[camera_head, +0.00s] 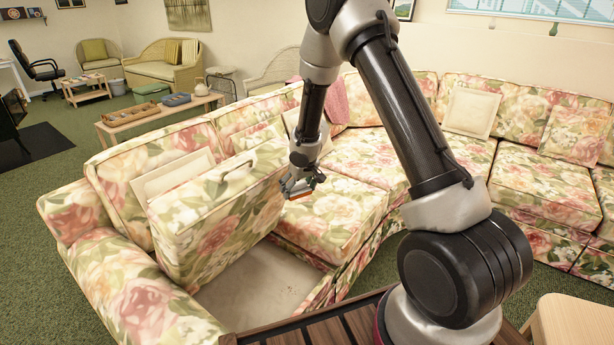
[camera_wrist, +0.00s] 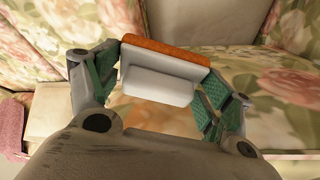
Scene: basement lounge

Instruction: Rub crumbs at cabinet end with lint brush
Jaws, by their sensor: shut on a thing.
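My gripper (camera_head: 300,184) is shut on the lint brush (camera_head: 306,194), which shows as a small orange and pale strip below the fingers. In the wrist view my gripper (camera_wrist: 159,84) has its green-lined fingers on either side of the white brush body with an orange edge (camera_wrist: 165,52). The brush is in the air near the upright floral cushion (camera_head: 215,225). Below and to the front lies the bare beige sofa deck (camera_head: 250,285). I cannot clearly make out crumbs; a few faint specks may lie near the deck's right side. I cannot identify the cabinet for sure.
The floral sectional sofa (camera_head: 510,175) curves around to the right, with seat cushions beside the bare deck. A dark slatted wood top (camera_head: 340,328) is at the front edge, and a pale wooden piece (camera_head: 575,325) at bottom right. A low table (camera_head: 160,113) stands behind the sofa.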

